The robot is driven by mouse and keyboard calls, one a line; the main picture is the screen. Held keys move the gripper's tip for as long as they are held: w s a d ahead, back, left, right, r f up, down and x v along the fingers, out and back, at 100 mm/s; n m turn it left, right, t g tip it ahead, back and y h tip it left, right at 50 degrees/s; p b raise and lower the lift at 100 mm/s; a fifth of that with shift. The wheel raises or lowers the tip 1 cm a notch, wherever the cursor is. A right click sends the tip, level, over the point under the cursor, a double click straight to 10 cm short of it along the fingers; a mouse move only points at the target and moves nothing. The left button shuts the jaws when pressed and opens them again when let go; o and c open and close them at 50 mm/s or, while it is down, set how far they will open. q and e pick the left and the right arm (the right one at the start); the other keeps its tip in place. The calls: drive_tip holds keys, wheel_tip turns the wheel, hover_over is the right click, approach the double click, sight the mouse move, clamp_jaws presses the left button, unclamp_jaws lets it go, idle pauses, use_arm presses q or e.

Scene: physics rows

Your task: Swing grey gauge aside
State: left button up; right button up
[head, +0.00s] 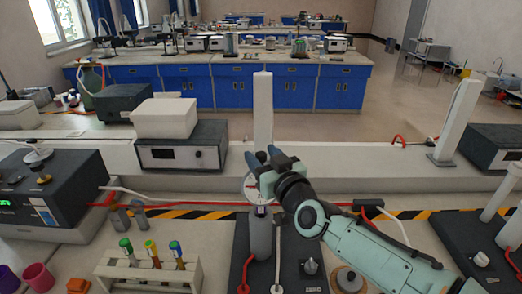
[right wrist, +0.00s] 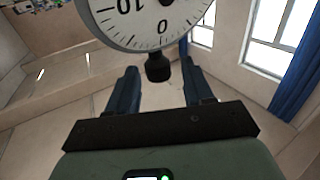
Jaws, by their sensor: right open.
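The grey gauge has a round dial with a pale face and black numbers, which fills the top of the right wrist view (right wrist: 150,22). A short dark stem (right wrist: 158,68) hangs from its lower rim. In the head view the dial (head: 252,190) is partly hidden behind my right gripper (head: 262,158). The right gripper is open. In the right wrist view its two fingers (right wrist: 156,92) stand on either side of the space just below the stem, with visible gaps. I cannot tell whether anything touches. My left gripper is in neither view.
A white post (head: 263,108) stands behind the gripper. A grey cylinder (head: 261,240) stands on a dark base (head: 307,270) below it. A rack with several capped tubes (head: 150,272) is at the front left. A black box with a green display (head: 45,190) stands further left.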

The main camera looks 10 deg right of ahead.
drive_tip(key=shift+w+a, duration=0.2)
drive_tip(key=shift+w, duration=0.45)
clamp_jaws()
